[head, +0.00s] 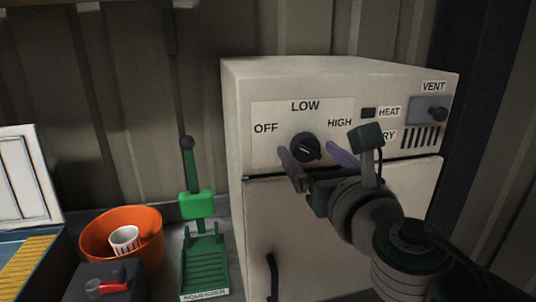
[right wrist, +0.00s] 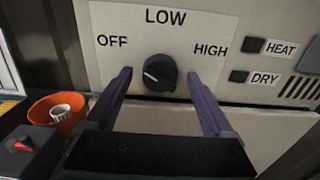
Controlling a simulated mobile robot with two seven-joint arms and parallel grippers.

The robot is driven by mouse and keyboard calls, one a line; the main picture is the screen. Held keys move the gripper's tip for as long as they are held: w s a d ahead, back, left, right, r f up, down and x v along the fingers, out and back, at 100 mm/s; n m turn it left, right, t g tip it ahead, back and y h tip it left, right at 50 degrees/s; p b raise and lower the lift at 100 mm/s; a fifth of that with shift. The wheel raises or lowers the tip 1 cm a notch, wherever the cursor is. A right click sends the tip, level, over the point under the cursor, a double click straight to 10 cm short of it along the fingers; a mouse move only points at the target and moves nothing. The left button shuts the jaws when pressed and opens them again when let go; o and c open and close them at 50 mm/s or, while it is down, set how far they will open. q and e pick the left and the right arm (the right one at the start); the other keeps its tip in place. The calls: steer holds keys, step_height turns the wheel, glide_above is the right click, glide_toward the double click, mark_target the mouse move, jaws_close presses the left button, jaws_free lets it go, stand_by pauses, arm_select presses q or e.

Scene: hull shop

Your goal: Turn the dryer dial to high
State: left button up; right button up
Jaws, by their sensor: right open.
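The black round dial (head: 306,147) is on the front panel of the cream dryer (head: 340,78), under the printed words OFF, LOW and HIGH. In the right wrist view the dial (right wrist: 160,73) has a pale mark on its left part, on the OFF side. My right gripper (head: 309,151) is open, with one purple finger on each side of the dial. In the right wrist view gaps show between both fingers and the dial, and the gripper (right wrist: 159,76) is empty. The exact distance to the panel is hard to tell. My left gripper is not in view.
HEAT (head: 368,113) and DRY buttons and a VENT switch (head: 436,113) are right of the dial; my arm partly covers DRY. A dark door handle (head: 272,276) is below. An orange bowl (head: 92,236) and a green squeegee stand (head: 205,262) are at left.

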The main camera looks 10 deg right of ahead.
steer(key=shift+w, duration=0.1)
steer(key=c, duration=1.4)
